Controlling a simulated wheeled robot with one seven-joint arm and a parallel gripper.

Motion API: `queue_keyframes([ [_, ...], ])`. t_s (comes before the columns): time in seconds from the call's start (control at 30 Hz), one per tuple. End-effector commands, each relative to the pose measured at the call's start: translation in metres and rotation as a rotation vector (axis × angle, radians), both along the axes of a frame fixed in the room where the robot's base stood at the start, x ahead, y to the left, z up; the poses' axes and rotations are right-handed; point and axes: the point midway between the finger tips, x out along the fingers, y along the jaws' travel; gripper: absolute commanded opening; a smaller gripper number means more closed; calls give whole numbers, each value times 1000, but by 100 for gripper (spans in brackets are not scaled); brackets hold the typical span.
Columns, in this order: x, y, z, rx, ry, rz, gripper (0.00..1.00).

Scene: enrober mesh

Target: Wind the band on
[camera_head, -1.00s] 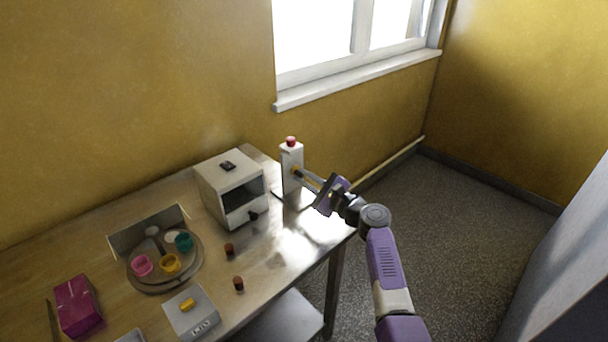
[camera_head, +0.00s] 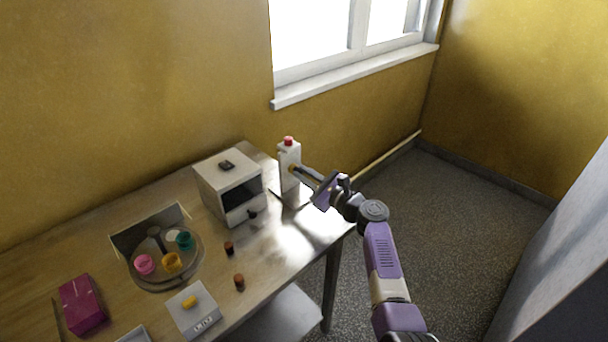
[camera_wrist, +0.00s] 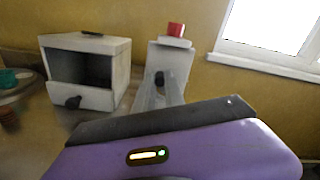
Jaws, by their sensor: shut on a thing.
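A white upright post (camera_head: 290,155) with a red cap (camera_head: 288,141) stands at the right back end of the table. A dark round knob (camera_wrist: 160,78) sits on its front face in the wrist view. My gripper (camera_head: 294,169) reaches the post from the right, its fingers shut on the knob. In the wrist view the pale fingers (camera_wrist: 158,95) close in at the knob; the exact contact is small and partly hidden. No band can be made out clearly.
A white box (camera_head: 228,185) with a dark opening and a front knob stands just left of the post. A round tray (camera_head: 150,286) with coloured cups, small brown jars (camera_head: 239,282), a scale (camera_head: 206,322) and a magenta box (camera_head: 82,303) lie further left. The table's right edge is near my arm.

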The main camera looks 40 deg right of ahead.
Motion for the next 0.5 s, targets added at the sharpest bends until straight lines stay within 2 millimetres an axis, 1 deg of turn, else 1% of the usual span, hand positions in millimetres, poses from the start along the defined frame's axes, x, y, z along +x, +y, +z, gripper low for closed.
queue_keyframes([
  [0.07, -1, -2, -2, 0, 3, -3, 0],
  [0.1, -1, -2, -2, 0, 3, -3, 18],
  [0.2, -1, -1, -2, 0, 2, -3, 36],
  [0.5, -1, -1, -1, -1, 1, -1, 36],
])
